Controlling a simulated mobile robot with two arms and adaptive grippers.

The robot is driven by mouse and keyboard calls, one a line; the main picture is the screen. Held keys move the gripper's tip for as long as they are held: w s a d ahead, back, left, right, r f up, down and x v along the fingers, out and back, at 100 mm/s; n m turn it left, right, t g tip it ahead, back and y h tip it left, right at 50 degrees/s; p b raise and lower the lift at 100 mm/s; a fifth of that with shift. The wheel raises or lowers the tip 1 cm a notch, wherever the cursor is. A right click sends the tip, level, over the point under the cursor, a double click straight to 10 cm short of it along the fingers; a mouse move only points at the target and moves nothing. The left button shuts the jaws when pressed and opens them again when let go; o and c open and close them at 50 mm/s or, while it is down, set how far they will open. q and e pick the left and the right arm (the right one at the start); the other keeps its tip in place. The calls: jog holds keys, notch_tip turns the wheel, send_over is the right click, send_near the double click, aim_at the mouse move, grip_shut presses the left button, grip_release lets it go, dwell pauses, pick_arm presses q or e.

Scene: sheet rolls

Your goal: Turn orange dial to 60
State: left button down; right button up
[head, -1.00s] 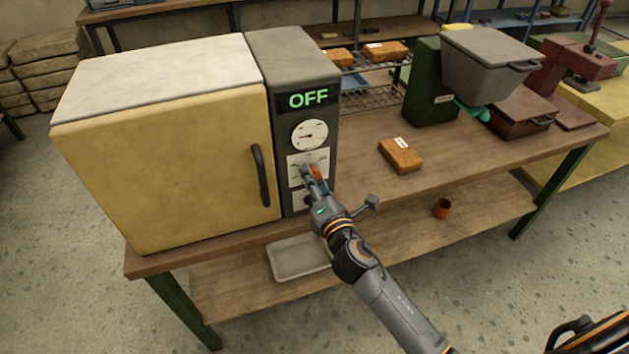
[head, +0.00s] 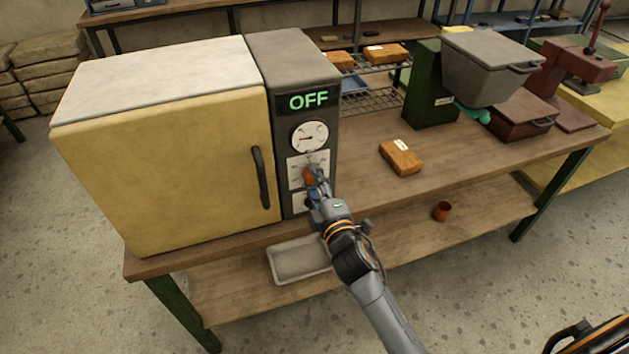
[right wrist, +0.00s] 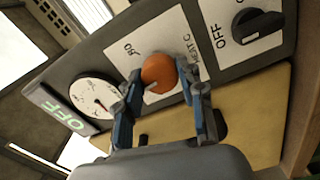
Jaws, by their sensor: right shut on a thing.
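The orange dial (head: 309,177) sits on a white scale plate on the oven's grey control panel. My right gripper (head: 313,180) is shut on the orange dial. In the right wrist view the round dial (right wrist: 159,73) is between the two fingers of the gripper (right wrist: 160,88). An "80" mark shows on the plate; most of the scale, and where the dial points, are hidden or too small to read. The green display (head: 309,100) reads OFF. A white round gauge (head: 309,136) is above the dial. My left gripper is not in view.
The oven's yellow door (head: 165,165) is shut, with a dark handle (head: 260,177) left of the panel. A black switch (right wrist: 258,26) marked OFF is beside the dial plate. A wrapped orange-brown block (head: 401,157) lies on the bench to the right. A tray (head: 298,260) is on the lower shelf.

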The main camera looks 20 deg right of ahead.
jog(key=shift+m, duration=0.6)
jog(key=o, duration=1.2)
jog(key=s, duration=1.2)
jog(key=shift+d, duration=0.25)
